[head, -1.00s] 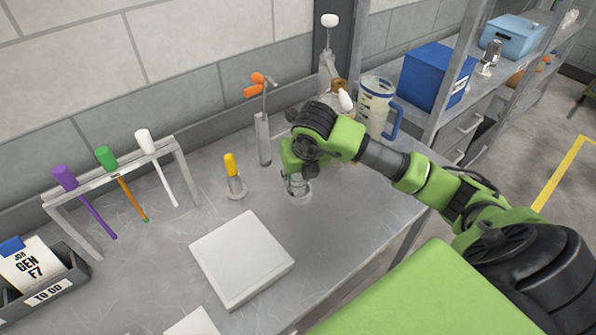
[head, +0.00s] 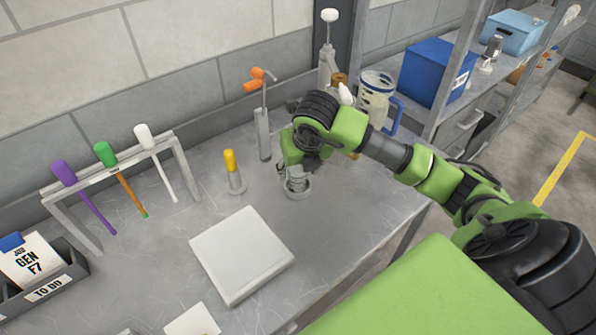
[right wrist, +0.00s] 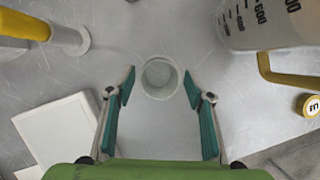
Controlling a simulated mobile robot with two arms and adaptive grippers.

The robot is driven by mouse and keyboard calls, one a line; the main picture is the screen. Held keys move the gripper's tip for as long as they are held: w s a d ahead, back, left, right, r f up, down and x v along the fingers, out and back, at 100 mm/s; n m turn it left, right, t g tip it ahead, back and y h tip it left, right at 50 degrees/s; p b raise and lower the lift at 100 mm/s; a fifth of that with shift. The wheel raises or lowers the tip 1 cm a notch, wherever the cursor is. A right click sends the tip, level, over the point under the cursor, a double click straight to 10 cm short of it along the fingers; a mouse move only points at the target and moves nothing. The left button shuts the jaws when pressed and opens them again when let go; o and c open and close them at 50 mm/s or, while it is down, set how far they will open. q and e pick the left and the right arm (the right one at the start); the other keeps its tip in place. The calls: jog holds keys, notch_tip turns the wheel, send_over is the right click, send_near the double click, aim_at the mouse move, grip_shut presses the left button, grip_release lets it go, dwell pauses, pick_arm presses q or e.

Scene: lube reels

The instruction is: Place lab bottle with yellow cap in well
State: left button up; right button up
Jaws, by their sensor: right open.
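A small round open-topped holder (head: 299,191), apparently the well, stands on the metal worktop. It shows between my fingertips in the right wrist view (right wrist: 160,77). My right gripper (right wrist: 158,83) is open and empty, pointing down just above it. A slim yellow-topped piece (head: 230,161) stands upright in a round base to its left; it also shows in the right wrist view (right wrist: 22,24). A round yellow cap with a white top (right wrist: 311,106) lies at the right edge of the right wrist view. I cannot tell which is the bottle's cap. My left gripper is out of view.
A graduated container (right wrist: 262,22) stands close right of my right gripper. A grey post with orange handles (head: 262,130) stands behind. A white flat plate (head: 240,255) lies in front. A rack of coloured sticks (head: 118,170) is at the left. Bare worktop lies between.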

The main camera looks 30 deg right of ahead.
jog(key=b+v, duration=0.1)
jog(key=v, duration=0.9)
jog(key=shift+s+r, duration=0.15)
jog(key=shift+a, duration=0.1)
dwell(0.7)
